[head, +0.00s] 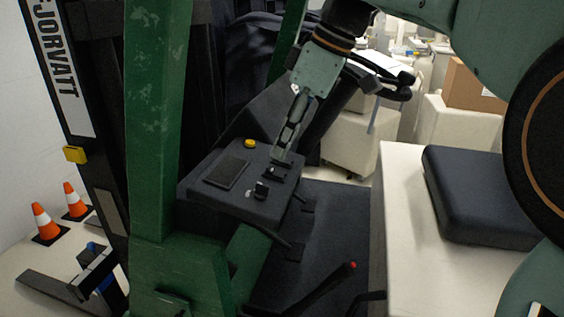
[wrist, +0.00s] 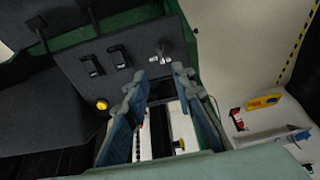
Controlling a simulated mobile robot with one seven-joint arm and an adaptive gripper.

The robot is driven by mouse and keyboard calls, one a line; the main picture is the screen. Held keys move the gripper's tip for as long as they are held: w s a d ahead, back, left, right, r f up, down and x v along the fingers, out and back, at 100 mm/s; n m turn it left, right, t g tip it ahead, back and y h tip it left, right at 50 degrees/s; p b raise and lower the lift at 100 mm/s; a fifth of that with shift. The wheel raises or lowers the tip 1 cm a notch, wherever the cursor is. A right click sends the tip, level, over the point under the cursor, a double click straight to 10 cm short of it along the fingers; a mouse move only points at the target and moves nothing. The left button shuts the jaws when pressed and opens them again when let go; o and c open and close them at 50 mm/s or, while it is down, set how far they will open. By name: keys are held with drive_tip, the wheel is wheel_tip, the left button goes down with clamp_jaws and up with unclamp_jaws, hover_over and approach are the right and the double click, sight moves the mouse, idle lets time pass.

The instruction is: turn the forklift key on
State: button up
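The key (wrist: 160,54) is a small silvery piece on the dark forklift panel (wrist: 68,98). In the wrist view it lies just past the fingertips, in line with the gap between them. My gripper (wrist: 161,74) is open, with one finger toward each side of the key. I see no contact with the key. In the head view my gripper (head: 282,158) points down at the right edge of the panel (head: 212,202), and its fingertips hide the key there.
Two black switches (wrist: 91,64) (wrist: 117,57) stand beside the key. A yellow button (head: 249,143) and a dark screen (head: 226,172) are on the panel. A green post (head: 155,120) rises at left; a dark cushion (head: 480,195) lies on a white top at right.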

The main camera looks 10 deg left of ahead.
sight(264, 185)
drive_tip(key=x, duration=1)
drive_tip(key=shift+s+f+b, duration=0.15)
drive_tip(key=shift+f+b, duration=0.15)
drive_tip(key=shift+b, duration=0.05)
drive_tip(key=shift+c, duration=0.3)
clamp_jaws()
